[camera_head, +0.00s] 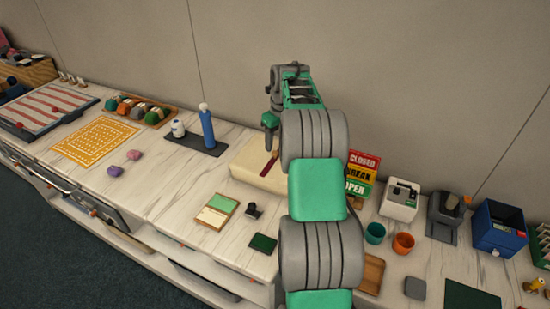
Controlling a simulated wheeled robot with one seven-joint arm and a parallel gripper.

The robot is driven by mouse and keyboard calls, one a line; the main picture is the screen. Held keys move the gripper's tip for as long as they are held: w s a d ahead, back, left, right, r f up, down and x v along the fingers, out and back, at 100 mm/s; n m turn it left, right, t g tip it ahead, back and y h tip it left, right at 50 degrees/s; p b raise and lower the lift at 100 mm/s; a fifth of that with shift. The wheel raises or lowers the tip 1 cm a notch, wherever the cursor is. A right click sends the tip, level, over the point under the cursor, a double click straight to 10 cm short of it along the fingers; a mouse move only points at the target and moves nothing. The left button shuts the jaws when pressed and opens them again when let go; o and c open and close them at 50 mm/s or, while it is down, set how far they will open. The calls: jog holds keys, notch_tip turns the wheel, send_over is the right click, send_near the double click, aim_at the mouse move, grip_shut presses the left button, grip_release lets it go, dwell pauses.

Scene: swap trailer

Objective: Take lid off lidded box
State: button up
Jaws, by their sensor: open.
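A cream box (249,167) with a dark purple strip across its top stands on the white marble-look counter, near the wall. It looks closed; the seam between lid and box is too small to make out. A small brownish piece shows on its top, partly beside my arm. My gripper (271,138) is open and points down just above the top of the box. My arm hides the box's right side, and I cannot tell whether the fingers touch anything.
A blue bottle (207,128) and a white jar (178,129) stand on a dark tray left of the box. A green-and-cream board (216,211) and a black stamp-like piece (254,211) lie in front. Signs, cups and a blue bin (497,229) stand to the right.

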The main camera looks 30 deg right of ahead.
aim_at(275, 152)
jog(key=f, duration=0.3)
jog(key=w+f+p, duration=0.1)
jog(key=f, duration=0.1)
jog(key=shift+d, duration=0.25)
jog(key=shift+c, duration=0.6)
grip_shut()
